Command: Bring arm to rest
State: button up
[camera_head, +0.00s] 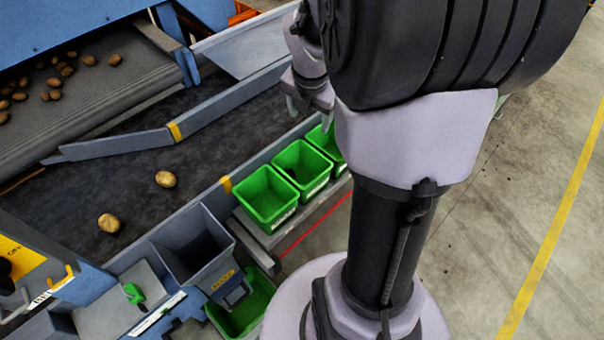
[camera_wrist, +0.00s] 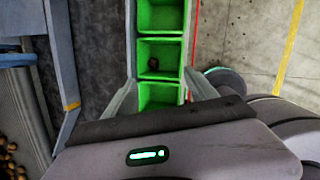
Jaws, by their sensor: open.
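My gripper (camera_head: 309,112) hangs at the top of the head view, above the row of green bins and partly hidden behind my own arm. Its fingers are apart with nothing between them. In the wrist view my gripper (camera_wrist: 162,84) is open over the bins, one finger on either side. The near green bin (camera_head: 265,215) looks empty. The middle green bin (camera_head: 300,152) holds a small dark lump (camera_wrist: 153,64). The far green bin is partly hidden by my arm in the head view.
Two potatoes (camera_head: 165,179) (camera_head: 108,222) lie on the dark belt (camera_head: 130,180). More potatoes lie on the upper conveyor (camera_head: 95,95). A grey chute (camera_head: 195,245) stands above another green bin (camera_head: 250,310). Open floor with a yellow line (camera_head: 560,220) is at right.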

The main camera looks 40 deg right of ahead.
jog(key=s+a+m+t+y+b, duration=0.1)
jog(key=s+a+m, duration=0.3)
jog(key=a+m, duration=0.4)
jog(key=s+a+r+m+t+y+b, duration=0.1)
jog(key=s+a+m+b, duration=0.3)
jog(key=a+m, duration=0.5)
jog(key=s+a+r+m+t+y+b, duration=0.1)
jog(key=s+a+m+y+b, duration=0.1)
jog(key=s+a+m, duration=0.3)
jog(key=a+m, duration=0.4)
jog(key=a, duration=0.1)
jog(key=shift+s, duration=0.3)
